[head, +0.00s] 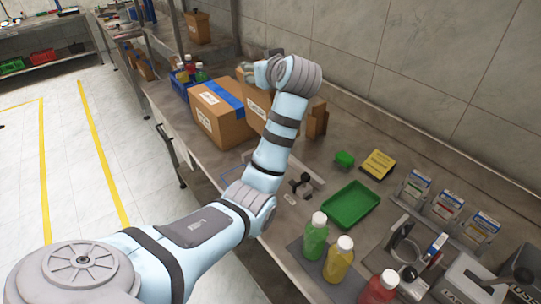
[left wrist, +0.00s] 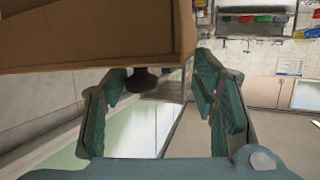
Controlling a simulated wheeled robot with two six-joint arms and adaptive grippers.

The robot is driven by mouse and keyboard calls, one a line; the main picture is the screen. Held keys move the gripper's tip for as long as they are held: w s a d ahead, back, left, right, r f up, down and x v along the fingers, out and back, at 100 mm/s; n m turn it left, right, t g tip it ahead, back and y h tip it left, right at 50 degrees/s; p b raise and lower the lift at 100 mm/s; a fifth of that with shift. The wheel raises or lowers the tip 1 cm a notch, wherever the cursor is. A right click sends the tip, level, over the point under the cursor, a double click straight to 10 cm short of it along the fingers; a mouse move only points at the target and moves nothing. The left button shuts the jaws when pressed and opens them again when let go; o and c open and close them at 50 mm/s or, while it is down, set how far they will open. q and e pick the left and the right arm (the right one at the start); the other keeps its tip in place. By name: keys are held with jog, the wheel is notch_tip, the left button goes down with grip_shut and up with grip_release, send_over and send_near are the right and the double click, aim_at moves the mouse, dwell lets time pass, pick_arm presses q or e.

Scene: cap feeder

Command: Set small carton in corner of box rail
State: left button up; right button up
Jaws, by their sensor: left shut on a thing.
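A brown small carton (head: 257,103) with a white label shows beside my left forearm in the head view, partly hidden by the arm. A brown cardboard surface, seemingly this carton (left wrist: 90,38), fills the upper left of the left wrist view. My left gripper (left wrist: 160,88) is shut on the carton, with its teal fingers spread on either side below the cardboard; the contact is not clear. In the head view my wrist hides most of the gripper. A pale rail-like fixture (head: 303,188) with a black knob lies on the bench below the arm. My right gripper is not in view.
A larger box with blue tape (head: 222,118) stands left of the carton. Behind it is a blue crate of bottles (head: 181,82). A green tray (head: 350,205), a green bottle (head: 314,240), a yellow bottle (head: 338,258) and a red bottle (head: 378,288) stand at the right.

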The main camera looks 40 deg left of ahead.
pick_arm(q)
send_over(254, 127)
jog(key=s+d, duration=0.3)
jog(key=s, duration=0.1)
jog(key=f, duration=1.1)
jog(key=shift+w+d+b, duration=0.2)
jog(key=shift+b, duration=0.2)
jog(key=f, duration=0.4)
jog(key=w+f, duration=0.1)
jog(key=f, duration=0.1)
jog(key=shift+w+f, duration=0.1)
jog(key=shift+f, duration=0.15)
jog(key=shift+d+f, duration=0.1)
jog(key=shift+f, duration=0.05)
jog(key=shift+s, duration=0.2)
jog(key=o, duration=1.3)
jog(key=shift+s, duration=0.1)
jog(key=o, duration=0.4)
jog(key=shift+c, duration=0.2)
jog(key=shift+o, duration=0.7)
jog(key=shift+w, duration=0.2)
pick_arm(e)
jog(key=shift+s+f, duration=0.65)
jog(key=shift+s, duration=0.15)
